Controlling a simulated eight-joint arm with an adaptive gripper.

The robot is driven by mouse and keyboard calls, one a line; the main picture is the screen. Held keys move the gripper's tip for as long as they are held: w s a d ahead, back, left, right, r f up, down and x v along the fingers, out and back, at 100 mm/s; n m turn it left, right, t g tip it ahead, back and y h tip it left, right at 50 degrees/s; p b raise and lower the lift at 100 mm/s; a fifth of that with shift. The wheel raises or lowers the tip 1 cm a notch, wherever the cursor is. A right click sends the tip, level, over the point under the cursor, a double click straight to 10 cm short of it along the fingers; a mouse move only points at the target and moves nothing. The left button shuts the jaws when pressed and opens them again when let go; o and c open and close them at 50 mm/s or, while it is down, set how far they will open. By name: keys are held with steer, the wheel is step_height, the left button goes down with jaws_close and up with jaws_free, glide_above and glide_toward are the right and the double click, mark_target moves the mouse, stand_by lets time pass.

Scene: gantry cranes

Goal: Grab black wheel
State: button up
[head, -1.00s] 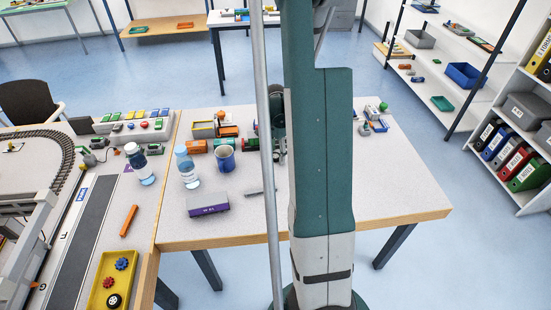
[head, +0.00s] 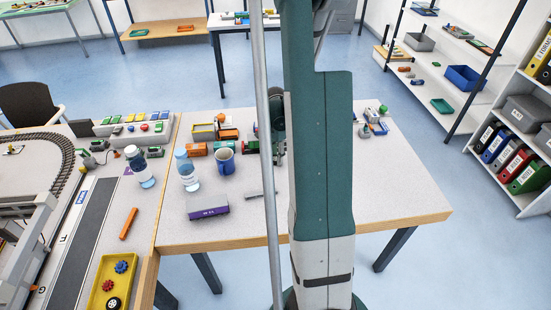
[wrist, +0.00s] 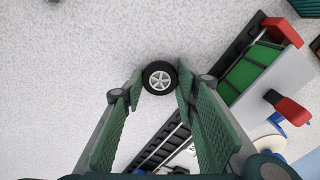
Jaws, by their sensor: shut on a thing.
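In the wrist view a small black wheel (wrist: 147,74) with a pale spoked hub sits between the tips of my gripper (wrist: 159,89). The two green fingers touch it from both sides, so the gripper is shut on it. The speckled light table top lies below; how far the wheel is above it I cannot tell. In the head view my own arm hides the gripper and this wheel. Another black wheel (head: 113,303) with a pale hub lies in the yellow tray (head: 93,303) at the lower left.
In the wrist view a green, grey and red toy (wrist: 252,72) and a dark rail-like piece (wrist: 157,147) lie right of and below the wheel. In the head view a blue mug (head: 225,161), bottles (head: 189,172) and a purple wagon (head: 208,210) stand on the table. The table's front right is clear.

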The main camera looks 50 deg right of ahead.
mark_target(275, 158)
step_height(275, 158, up, 10)
steer(key=p, duration=0.2)
stand_by(0.5)
